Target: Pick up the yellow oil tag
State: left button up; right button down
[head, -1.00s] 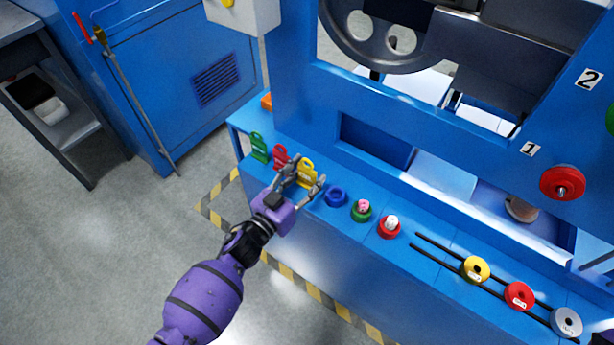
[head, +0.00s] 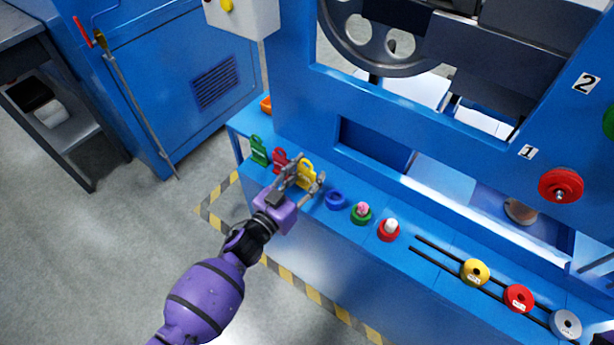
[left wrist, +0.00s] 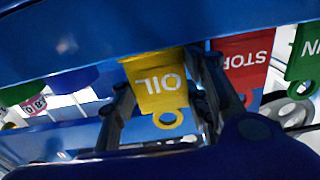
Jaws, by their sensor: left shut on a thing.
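The yellow oil tag (head: 307,173) stands on the blue ledge of the machine, at the right end of a row of tags. In the left wrist view the yellow tag (left wrist: 158,88) shows the word OIL, upside down, with a ring at its lower end. My left gripper (head: 306,184) is at the tag, with one finger on each side of it, shut on it. In the left wrist view its fingers (left wrist: 162,100) flank the tag. The tag's base is partly hidden by the gripper. My right gripper is not in view.
A red STOP tag (head: 280,160) and a green tag (head: 259,150) stand close to the left. A blue ring (head: 336,199), a green holder (head: 361,213) and a red holder (head: 388,230) sit to the right. The machine's blue frame (head: 295,90) rises behind.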

aim_at(302, 170)
pick_arm(q)
notch_tip(302, 170, up, 3)
jog(key=shift+s+f+p, duration=0.1)
jog(key=shift+p, duration=0.3)
jog(key=s+a+r+p, duration=0.1)
jog(key=s+a+r, duration=0.2)
jog(key=s+r, duration=0.6)
jog(key=s, duration=0.4)
jog(key=shift+s+a+r, duration=0.15)
jog(key=shift+s+a, duration=0.05)
jog(key=shift+a, duration=0.15)
